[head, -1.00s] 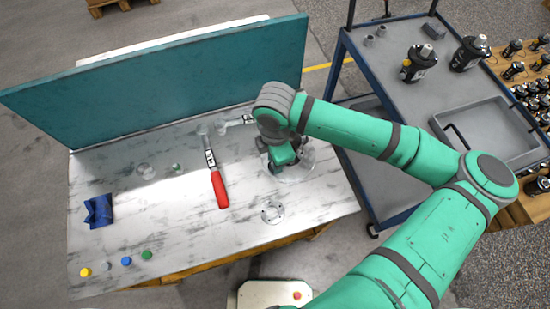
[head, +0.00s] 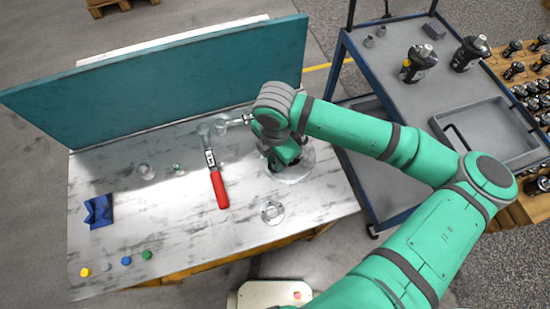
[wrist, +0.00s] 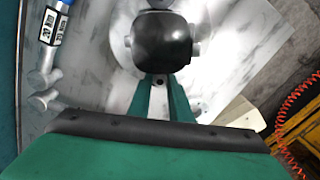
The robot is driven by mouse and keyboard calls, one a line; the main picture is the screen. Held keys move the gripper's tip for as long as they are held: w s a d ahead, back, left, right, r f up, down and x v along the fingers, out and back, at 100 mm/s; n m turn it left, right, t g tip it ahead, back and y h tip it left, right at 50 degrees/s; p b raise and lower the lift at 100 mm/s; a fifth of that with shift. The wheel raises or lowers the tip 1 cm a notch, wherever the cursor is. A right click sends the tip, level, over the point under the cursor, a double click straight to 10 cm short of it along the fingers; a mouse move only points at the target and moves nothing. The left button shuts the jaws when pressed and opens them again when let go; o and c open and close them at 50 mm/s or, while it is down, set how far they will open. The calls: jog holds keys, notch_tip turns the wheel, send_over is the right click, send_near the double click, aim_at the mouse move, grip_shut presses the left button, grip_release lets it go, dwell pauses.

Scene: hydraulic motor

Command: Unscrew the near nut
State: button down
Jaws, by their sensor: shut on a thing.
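The motor shows as a rounded black body (wrist: 163,40) in the wrist view, with a grey stub on either side. It stands on a round metal base plate (head: 293,178), and in the head view my arm mostly covers it. My gripper (wrist: 161,78) reaches the near side of the body, and its two green fingers close together there. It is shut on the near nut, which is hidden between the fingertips. In the head view my gripper (head: 284,160) is partly hidden under my wrist.
A red-handled wrench (head: 219,188) lies left of the motor. A round flange (head: 272,212) lies in front. A teal panel (head: 160,85) bounds the back; a tool cart (head: 385,85) stands right.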

jog(key=shift+n, duration=1.1)
jog(key=n, duration=0.4)
jog(key=shift+n, duration=0.3)
jog(key=c, duration=1.9)
grip_release()
jog(key=shift+o, duration=0.2)
jog(key=m, duration=0.4)
jog(key=shift+m, duration=0.4)
jog(key=m, duration=0.5)
jog(key=shift+m, duration=0.3)
